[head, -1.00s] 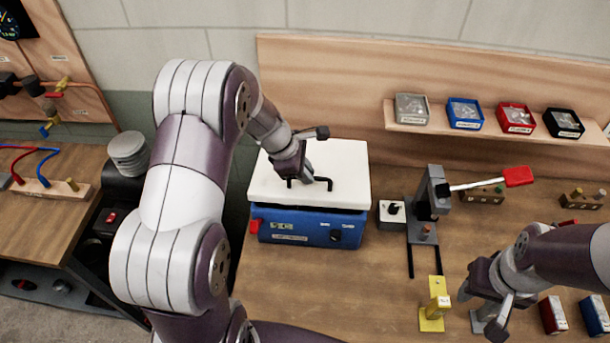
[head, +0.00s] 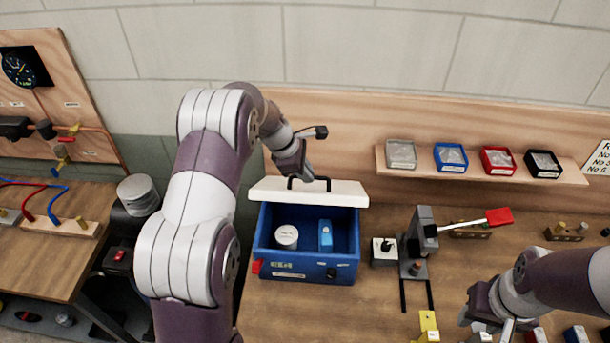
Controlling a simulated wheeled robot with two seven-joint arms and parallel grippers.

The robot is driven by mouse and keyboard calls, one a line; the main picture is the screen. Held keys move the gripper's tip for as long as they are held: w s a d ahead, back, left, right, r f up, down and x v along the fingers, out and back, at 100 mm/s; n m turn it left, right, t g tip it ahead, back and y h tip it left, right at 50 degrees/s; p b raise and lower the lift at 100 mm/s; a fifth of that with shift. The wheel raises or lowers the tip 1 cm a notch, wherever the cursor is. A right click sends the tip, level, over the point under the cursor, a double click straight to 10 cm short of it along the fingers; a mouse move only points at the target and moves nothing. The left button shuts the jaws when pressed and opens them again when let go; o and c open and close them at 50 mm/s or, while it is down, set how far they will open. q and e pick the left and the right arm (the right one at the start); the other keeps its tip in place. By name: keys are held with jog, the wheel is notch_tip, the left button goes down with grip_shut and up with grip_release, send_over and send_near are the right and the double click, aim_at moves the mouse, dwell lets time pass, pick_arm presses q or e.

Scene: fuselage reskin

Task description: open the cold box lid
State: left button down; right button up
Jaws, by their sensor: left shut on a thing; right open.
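The cold box (head: 305,271) is a blue box on the wooden bench, left of centre. Its white lid (head: 335,194) is raised and tilted up at the back, so the inside shows. Inside are a white round container (head: 287,237) and a small blue item (head: 325,236). My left gripper (head: 300,176) is shut on the lid's black handle (head: 323,182) above the box; its fingertips are partly hidden. My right gripper (head: 488,316) is open and empty low on the right, over the bench.
A grey press with a red-handled lever (head: 422,235) and a small switch box (head: 384,251) stand right of the cold box. A yellow stand (head: 429,325) is nearer. A shelf (head: 482,168) with several small bins runs along the back.

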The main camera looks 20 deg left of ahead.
pick_arm(q)
jog(key=shift+f, duration=0.2)
jog(key=c, duration=1.5)
grip_release()
jog(key=o, duration=0.3)
jog(key=shift+w+a+f, duration=0.1)
jog(key=shift+w, duration=0.05)
jog(key=shift+o, duration=0.2)
jog(key=shift+w+a+f, duration=0.2)
jog(key=shift+w, duration=0.4)
jog(key=shift+s+d+r, duration=0.15)
jog(key=shift+s+r, duration=0.2)
jog(key=shift+s, duration=0.15)
jog(key=v, duration=1.2)
jog(key=shift+r, duration=0.25)
pick_arm(e)
jog(key=shift+w+a+f, duration=0.15)
jog(key=shift+w+f, duration=0.2)
jog(key=shift+w, duration=0.05)
pick_arm(q)
jog(key=shift+f+b, duration=0.1)
jog(key=shift+b, duration=0.2)
